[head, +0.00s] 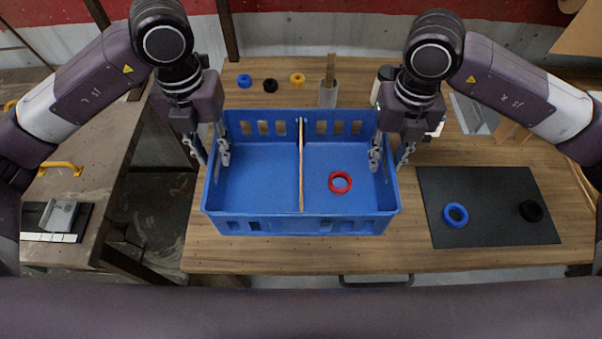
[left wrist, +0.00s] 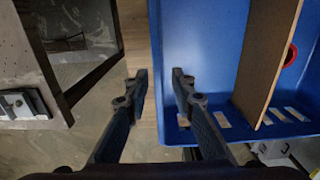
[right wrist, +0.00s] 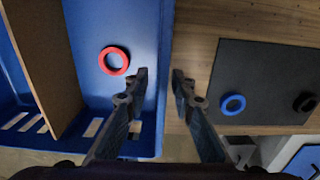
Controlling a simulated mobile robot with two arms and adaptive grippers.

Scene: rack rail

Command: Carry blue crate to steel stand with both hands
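The blue crate (head: 255,222) sits on the wooden table, with a thin divider (head: 301,165) across its middle and a red ring (head: 340,182) in its right compartment. My left gripper (head: 209,152) is open at the crate's left wall, one finger outside and one inside; the left wrist view shows a gap around the wall. My right gripper (head: 390,155) is open at the right wall in the same way, with a gap in the right wrist view. A worn grey-topped stand (head: 95,120) is at the left; I cannot tell whether it is the steel stand.
A black mat (head: 490,225) with a blue ring (head: 455,214) and a black ring (head: 531,210) lies right of the crate. Small rings and a grey holder (head: 328,96) stand behind it. A floor gap separates the wooden table (head: 300,258) from the left stand, which holds a metal bracket (head: 60,216).

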